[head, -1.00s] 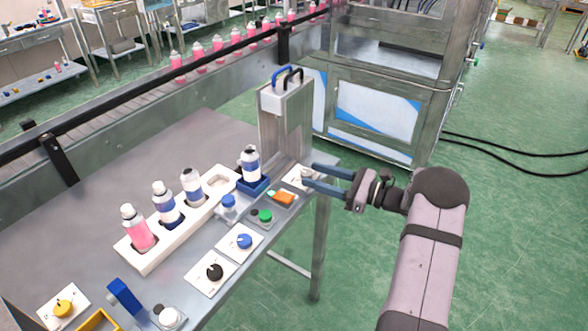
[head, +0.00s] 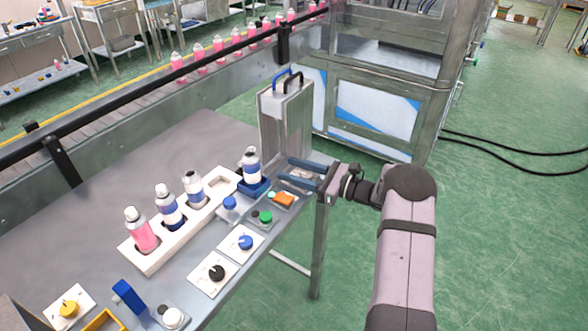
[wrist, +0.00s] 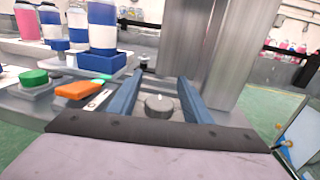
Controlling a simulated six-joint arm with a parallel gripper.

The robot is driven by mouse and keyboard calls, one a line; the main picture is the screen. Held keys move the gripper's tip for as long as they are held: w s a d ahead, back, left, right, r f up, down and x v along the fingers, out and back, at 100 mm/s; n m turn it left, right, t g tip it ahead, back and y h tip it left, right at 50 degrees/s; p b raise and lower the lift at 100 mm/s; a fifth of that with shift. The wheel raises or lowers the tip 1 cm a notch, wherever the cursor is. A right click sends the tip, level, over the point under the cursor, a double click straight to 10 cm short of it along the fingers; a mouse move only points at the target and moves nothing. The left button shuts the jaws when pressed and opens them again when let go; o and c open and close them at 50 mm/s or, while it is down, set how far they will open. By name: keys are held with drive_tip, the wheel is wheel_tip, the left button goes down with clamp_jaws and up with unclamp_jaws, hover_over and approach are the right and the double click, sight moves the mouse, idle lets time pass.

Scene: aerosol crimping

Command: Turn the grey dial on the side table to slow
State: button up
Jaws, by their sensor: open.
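The grey dial (wrist: 159,106) sits on the table top in the wrist view, with a small light mark on its top. My gripper (wrist: 155,88) is open, with one blue finger on each side of the dial. I cannot tell whether the fingers touch it. In the head view my gripper (head: 305,175) is at the table's right corner, beside the metal housing. A small white label plate (wrist: 97,100) lies just left of the left finger. The setting words are too small to read.
An orange block (head: 283,199), a green button (head: 265,217), a blue dial (head: 245,242) and a black dial (head: 216,272) line the front edge. A can stands in a blue holder (wrist: 102,62) close by. The tall metal housing (head: 285,120) rises behind.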

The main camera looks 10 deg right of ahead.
drive_tip(key=c, duration=1.1)
drive_tip(key=shift+f+b, duration=0.1)
drive_tip(key=shift+b, duration=0.2)
drive_tip(key=shift+n+g+y+b, duration=0.3)
drive_tip(key=shift+n+g+b, duration=0.1)
drive_tip(key=shift+g+b, duration=0.1)
drive_tip(key=shift+o, duration=0.2)
drive_tip(key=shift+s+a+f+n+g+y+b, duration=0.15)
drive_tip(key=shift+s+n+g+y+b, duration=0.1)
drive_tip(key=shift+n+g+y+b, duration=0.45)
drive_tip(key=shift+s+a+r+n+g+y+b, duration=0.15)
drive_tip(key=shift+s+n+g+y+b, duration=0.1)
drive_tip(key=shift+n+g+b, duration=0.6)
drive_tip(key=shift+s+r+n+g+y+b, duration=0.15)
drive_tip(key=shift+n+g+y+b, duration=0.15)
drive_tip(key=shift+g+b, duration=0.6)
drive_tip(key=shift+g, duration=0.25)
drive_tip(key=o, duration=1.1)
drive_tip(key=shift+c, duration=0.2)
